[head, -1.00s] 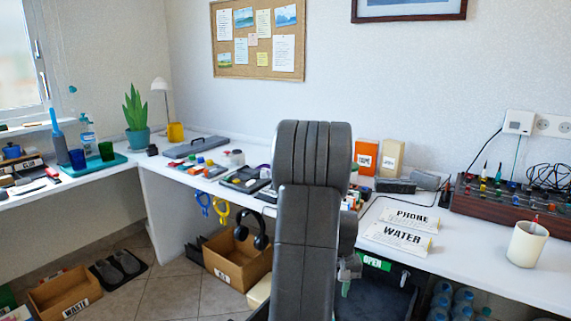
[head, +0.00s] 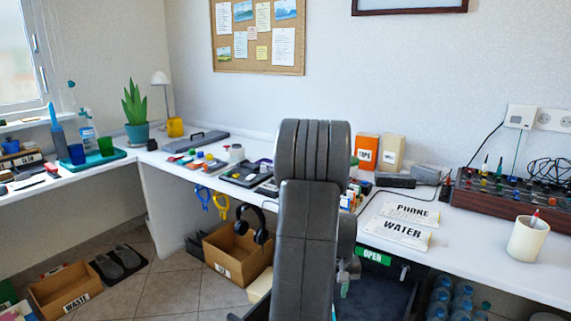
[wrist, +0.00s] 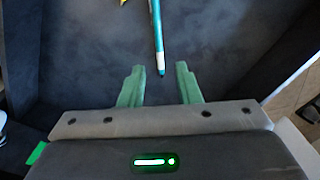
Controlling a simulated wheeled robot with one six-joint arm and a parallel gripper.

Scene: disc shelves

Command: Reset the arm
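My arm (head: 308,215) stands upright in the middle of the head view and hides part of the desk behind it. In the wrist view my gripper (wrist: 159,88) shows two green fingers, spread apart with nothing held between them. A teal pen-like stick (wrist: 157,35) lies beyond, its tip close to the gap between the fingertips. It lies over a dark surface that looks like the inside of a drawer or bin. In the head view the gripper is mostly hidden behind my arm.
A white desk (head: 500,262) runs along the wall, with PHONE and WATER packets (head: 400,232), a white cup (head: 527,240) and a dark red rack (head: 490,205) at right. A dark open container with an OPEN label (head: 373,256) is below the desk edge. Cardboard boxes (head: 235,252) stand on the floor.

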